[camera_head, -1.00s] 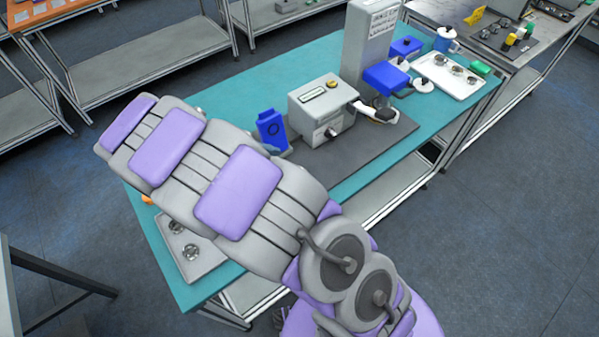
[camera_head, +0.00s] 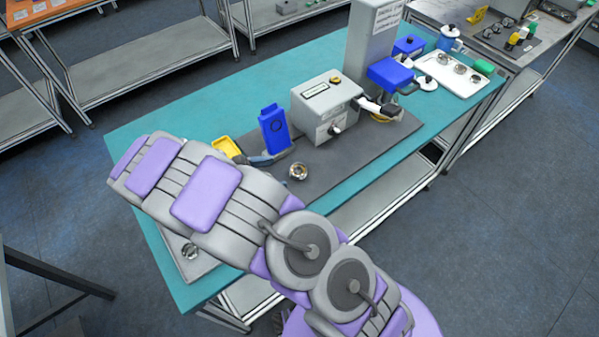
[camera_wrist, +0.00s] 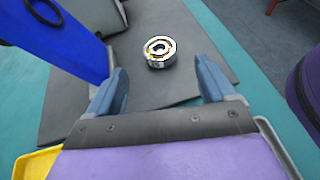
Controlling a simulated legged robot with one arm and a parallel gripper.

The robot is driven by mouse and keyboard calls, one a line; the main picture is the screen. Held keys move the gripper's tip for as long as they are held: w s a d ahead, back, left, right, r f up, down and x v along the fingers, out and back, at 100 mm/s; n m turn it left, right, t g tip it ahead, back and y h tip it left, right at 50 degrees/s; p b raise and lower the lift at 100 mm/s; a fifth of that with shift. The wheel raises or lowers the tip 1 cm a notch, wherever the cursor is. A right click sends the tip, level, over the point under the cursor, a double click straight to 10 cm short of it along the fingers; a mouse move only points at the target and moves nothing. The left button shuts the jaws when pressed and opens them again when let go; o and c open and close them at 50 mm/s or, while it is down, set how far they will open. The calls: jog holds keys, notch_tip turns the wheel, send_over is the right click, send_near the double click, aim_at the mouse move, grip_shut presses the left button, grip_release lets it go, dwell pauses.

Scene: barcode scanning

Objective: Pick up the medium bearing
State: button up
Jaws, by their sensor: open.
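A shiny metal bearing (camera_head: 298,171) lies on the dark grey mat in front of the blue stand. In the wrist view the bearing (camera_wrist: 160,52) sits beyond my fingertips, roughly centred between them and not touched. My gripper (camera_wrist: 165,88) is open and empty, with its two blue-grey fingers spread apart. In the head view my arm hides most of my gripper; a finger shows beside the blue stand. Another bearing (camera_head: 190,251) lies on the light tray at the near left, partly hidden by my arm. I cannot tell the bearings' size classes for sure.
A blue upright stand (camera_head: 275,130) is close to the gripper, also at left in the wrist view (camera_wrist: 62,35). A yellow bin (camera_head: 227,147) lies behind my arm. A grey machine (camera_head: 326,105) stands on the mat (camera_head: 345,160). A white tray (camera_head: 452,77) with bearings is at back right.

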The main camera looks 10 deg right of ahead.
aim_at(293, 171)
jog(key=shift+w+d+f, duration=0.2)
jog(key=shift+d+f, duration=0.1)
jog(key=shift+f, duration=0.2)
jog(key=x, duration=0.2)
jog(key=b+x, duration=0.1)
jog(key=x, duration=0.1)
jog(key=b+x, duration=0.1)
jog(key=x, duration=0.2)
jog(key=shift+d+r, duration=0.15)
jog(key=shift+r, duration=0.1)
jog(key=shift+a, duration=0.65)
jog(key=shift+c, duration=0.3)
jog(key=shift+d, duration=0.7)
jog(key=c, duration=0.6)
jog(key=shift+a, duration=0.2)
jog(key=c, duration=0.7)
notch_tip(293, 171, up, 10)
jog(key=shift+a+f+p, duration=0.15)
jog(key=shift+f+p, duration=0.1)
jog(key=shift+p, duration=0.95)
jog(key=w+d+r+n+t+y, duration=0.2)
jog(key=w+r+n+t+y, duration=0.7)
jog(key=r, duration=0.7)
jog(key=shift+w+n+t, duration=0.6)
jog(key=shift+w+n, duration=1.05)
jog(key=shift+n, duration=0.05)
